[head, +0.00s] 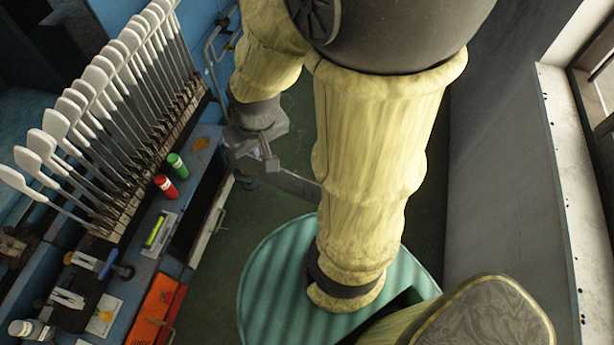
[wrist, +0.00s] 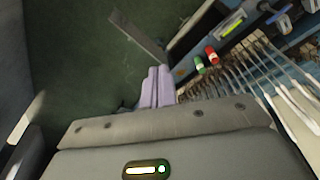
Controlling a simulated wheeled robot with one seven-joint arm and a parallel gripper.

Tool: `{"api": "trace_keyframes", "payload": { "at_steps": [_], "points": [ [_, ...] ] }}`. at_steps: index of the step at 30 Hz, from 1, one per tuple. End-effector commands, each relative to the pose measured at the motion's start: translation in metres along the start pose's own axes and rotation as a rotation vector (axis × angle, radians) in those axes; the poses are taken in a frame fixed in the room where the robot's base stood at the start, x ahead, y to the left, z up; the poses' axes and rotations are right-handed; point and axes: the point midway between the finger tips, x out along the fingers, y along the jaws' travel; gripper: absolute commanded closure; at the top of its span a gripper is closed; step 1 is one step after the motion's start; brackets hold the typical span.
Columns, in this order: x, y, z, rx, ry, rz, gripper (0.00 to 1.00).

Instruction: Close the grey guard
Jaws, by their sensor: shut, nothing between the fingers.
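A flat grey bar, which appears to be the grey guard (head: 292,184), sticks out from the bench corner over the green floor. My sleeved arm hides its far end in the head view. It also shows in the wrist view (wrist: 138,38) as a straight bar angled away from the bench. My gripper (head: 270,160) is beside the guard's bench end. In the wrist view its two lilac fingers (wrist: 157,85) lie together with nothing between them. The fingertips are close to the guard; I cannot tell whether they touch it.
The blue bench (head: 205,150) carries a rack of upright pale paddles (head: 85,90), a green cylinder (head: 178,165) and a red cylinder (head: 165,186). An orange panel (head: 157,308) is at its front.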

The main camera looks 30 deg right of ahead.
Motion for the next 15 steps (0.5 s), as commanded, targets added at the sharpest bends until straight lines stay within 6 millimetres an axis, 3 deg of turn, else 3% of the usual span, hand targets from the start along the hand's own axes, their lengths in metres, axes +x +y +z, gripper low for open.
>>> {"api": "trace_keyframes", "payload": {
  "at_steps": [11,15],
  "points": [
    [0.001,0.0,-0.001,0.002,-0.001,0.0,1.0],
    [0.018,0.006,-0.011,0.034,-0.015,0.004,1.0]
  ]
}}
